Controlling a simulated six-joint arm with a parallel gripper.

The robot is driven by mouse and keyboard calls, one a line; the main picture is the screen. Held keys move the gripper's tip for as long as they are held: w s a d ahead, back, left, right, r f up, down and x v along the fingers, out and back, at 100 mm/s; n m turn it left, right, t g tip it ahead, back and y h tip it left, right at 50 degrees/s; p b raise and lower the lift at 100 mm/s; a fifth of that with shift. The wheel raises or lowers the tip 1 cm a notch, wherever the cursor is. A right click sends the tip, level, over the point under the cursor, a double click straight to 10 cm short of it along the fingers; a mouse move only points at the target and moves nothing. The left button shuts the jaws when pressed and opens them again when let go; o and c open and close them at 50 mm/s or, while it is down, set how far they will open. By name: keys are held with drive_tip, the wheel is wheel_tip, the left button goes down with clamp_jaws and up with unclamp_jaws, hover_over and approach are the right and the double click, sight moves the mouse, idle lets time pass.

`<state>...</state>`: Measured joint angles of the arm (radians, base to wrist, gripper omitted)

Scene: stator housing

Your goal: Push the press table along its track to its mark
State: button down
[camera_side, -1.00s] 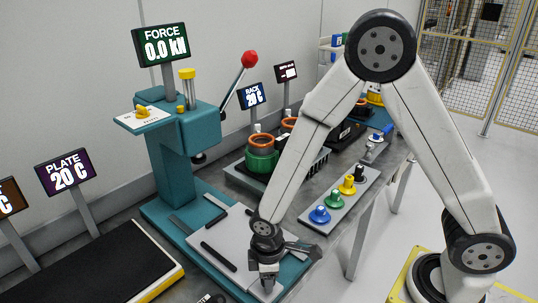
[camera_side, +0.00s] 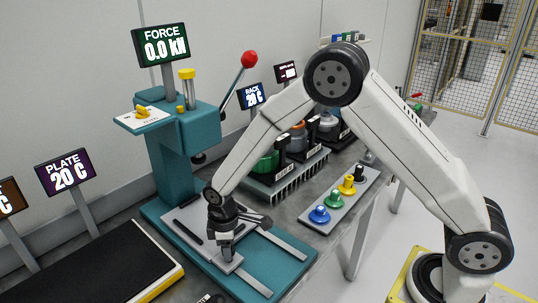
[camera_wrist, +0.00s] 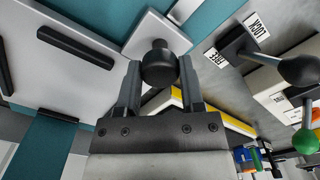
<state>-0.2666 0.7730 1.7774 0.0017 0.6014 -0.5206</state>
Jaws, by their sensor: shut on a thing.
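The press table (camera_side: 182,217) is a light grey plate with black bars, lying on rails (camera_side: 285,244) over the teal press base (camera_side: 290,266). It fills the left of the wrist view (camera_wrist: 85,92). A round black knob (camera_wrist: 159,62) stands on the table's square grey tab. My gripper (camera_side: 227,256) is at the table's front corner. In the wrist view its two fingers (camera_wrist: 159,85) are closed around the knob, one on each side. The side view hides the knob behind the gripper. I cannot make out the mark.
The teal press (camera_side: 185,140) stands behind the table, with a red-balled lever (camera_side: 249,59). A row of coloured knobs (camera_side: 335,201) lies to the right, and a black belt (camera_side: 85,265) to the left. A LOCK/FREE plate (camera_wrist: 240,48) shows in the wrist view. The front rails are bare.

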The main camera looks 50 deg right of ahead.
drive_tip(key=shift+w+r, duration=0.1)
drive_tip(key=shift+w, duration=0.25)
drive_tip(key=shift+c, duration=2.4)
unclamp_jaws()
drive_tip(key=shift+o, duration=1.3)
drive_tip(key=shift+s, duration=0.1)
drive_tip(key=shift+r, duration=0.1)
drive_tip(key=shift+r, duration=3.75)
drive_tip(key=shift+d, duration=0.1)
